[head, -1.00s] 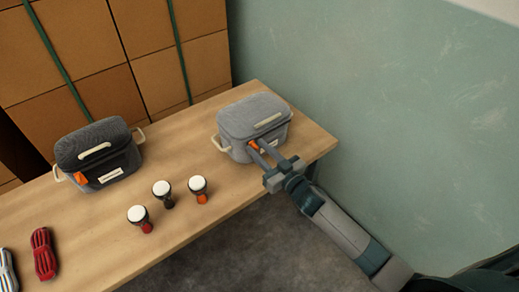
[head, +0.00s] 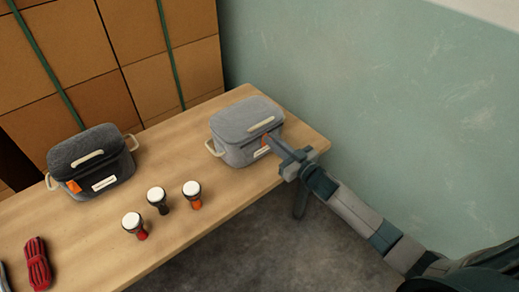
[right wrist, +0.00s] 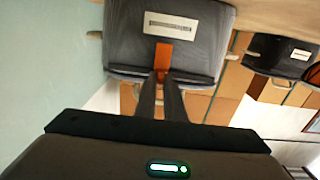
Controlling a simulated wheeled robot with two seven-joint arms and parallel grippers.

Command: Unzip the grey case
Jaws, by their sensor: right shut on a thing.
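The grey case (head: 232,124) stands upright on the table near its right end, with its lid down. It has a pale top handle (head: 262,124) and an orange zip pull (head: 264,141) on its front. My right gripper (head: 268,139) reaches in from the right and is shut on this pull. In the right wrist view the fingertips (right wrist: 161,78) close on the lower end of the orange pull (right wrist: 163,55), against the grey case (right wrist: 125,42). They hide part of the pull. My left gripper is not in view.
A dark case (head: 120,165) with its own orange pull stands at the left on the wooden table (head: 175,200). Three small goblet drums (head: 157,199) stand between the cases. A red rope bundle (head: 37,264) lies front left. Boxes stand behind; a green wall (head: 400,100) is at right.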

